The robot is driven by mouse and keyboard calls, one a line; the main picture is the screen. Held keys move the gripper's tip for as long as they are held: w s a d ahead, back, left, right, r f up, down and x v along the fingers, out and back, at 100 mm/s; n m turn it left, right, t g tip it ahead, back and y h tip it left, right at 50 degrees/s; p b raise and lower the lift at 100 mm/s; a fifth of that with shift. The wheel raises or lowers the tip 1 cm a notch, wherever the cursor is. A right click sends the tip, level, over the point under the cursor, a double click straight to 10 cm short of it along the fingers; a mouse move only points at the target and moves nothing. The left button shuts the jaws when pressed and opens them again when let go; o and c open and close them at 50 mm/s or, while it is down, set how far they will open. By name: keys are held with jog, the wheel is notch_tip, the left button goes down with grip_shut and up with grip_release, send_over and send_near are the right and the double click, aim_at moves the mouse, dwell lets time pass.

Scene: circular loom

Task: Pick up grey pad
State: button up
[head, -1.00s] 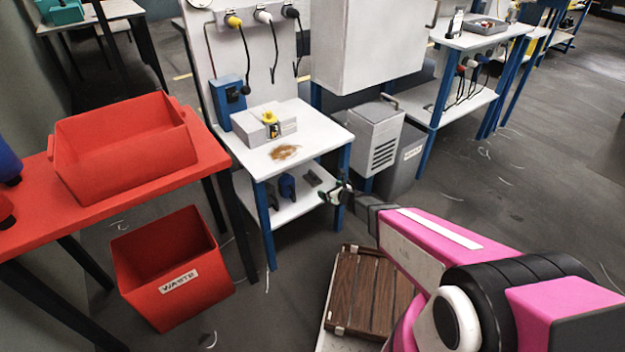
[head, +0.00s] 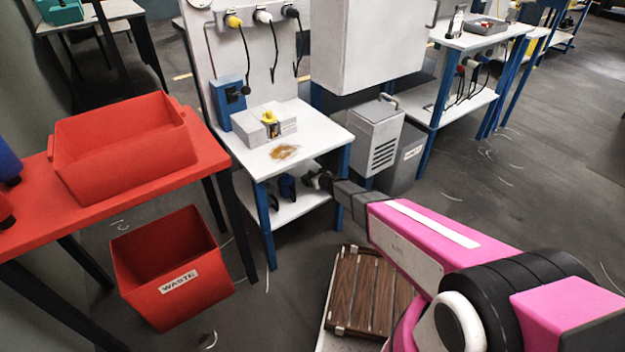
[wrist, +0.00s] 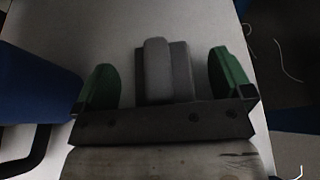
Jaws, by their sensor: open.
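The grey pad (wrist: 166,72) lies on the pale lower shelf of the small white table, seen in the wrist view. My gripper (wrist: 164,86) is open, with its two green fingers on the left and right sides of the pad and a gap on each side. The near end of the pad is hidden behind the gripper's dark body. In the head view my gripper (head: 316,180) reaches under the tabletop at the right side of the lower shelf (head: 290,208); there the pad is hidden by it.
The white tabletop (head: 310,128) is above the shelf, with blue legs (head: 341,180) around it. Blue objects (head: 287,187) stand on the shelf, left of my gripper. A grey bin unit (head: 377,138) is to the right. A red waste bin (head: 170,265) stands on the floor.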

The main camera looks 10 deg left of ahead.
jog(key=shift+w+a+f, duration=0.15)
jog(key=shift+w+a, duration=0.05)
jog(key=shift+a, duration=0.05)
jog(key=c, duration=1)
jog(key=shift+c, duration=0.2)
jog(key=shift+r, duration=0.2)
